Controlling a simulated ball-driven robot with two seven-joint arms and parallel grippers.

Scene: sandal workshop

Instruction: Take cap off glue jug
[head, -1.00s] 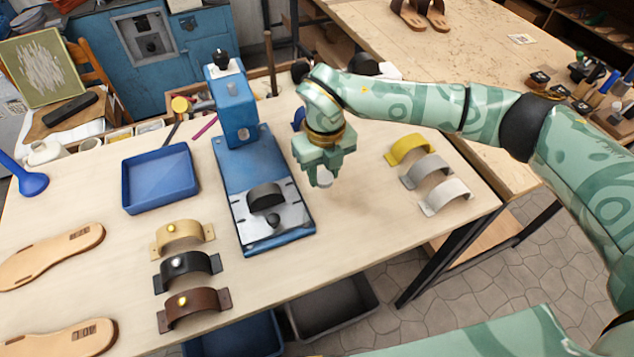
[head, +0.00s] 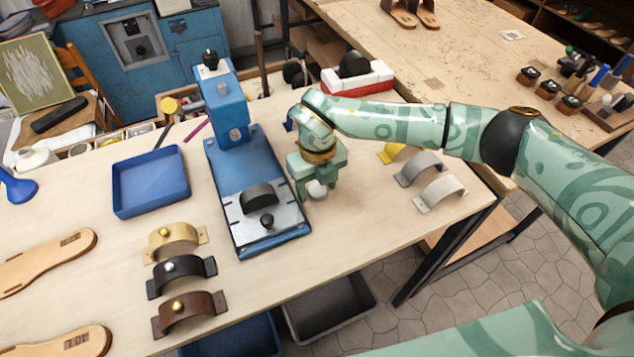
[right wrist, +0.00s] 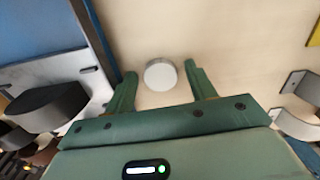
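A round white cap (head: 317,190) is at the bare table right of the blue press. In the right wrist view the white disc (right wrist: 160,74) lies between the fingers, with a narrow gap on each side. My right gripper (head: 316,190) is low over it, pointing down and open; both fingertips show in the right wrist view (right wrist: 159,78). A white rounded vessel (head: 36,158) stands at the table's far left edge; I cannot tell whether it is the glue jug or whether its top is open. My left gripper is out of view.
The blue press (head: 228,115) stands close left of my right gripper. Curved straps (head: 440,192) lie to its right. A blue tray (head: 150,207), more straps (head: 190,312) and sandal soles (head: 45,262) lie left. Table in front of the gripper is clear.

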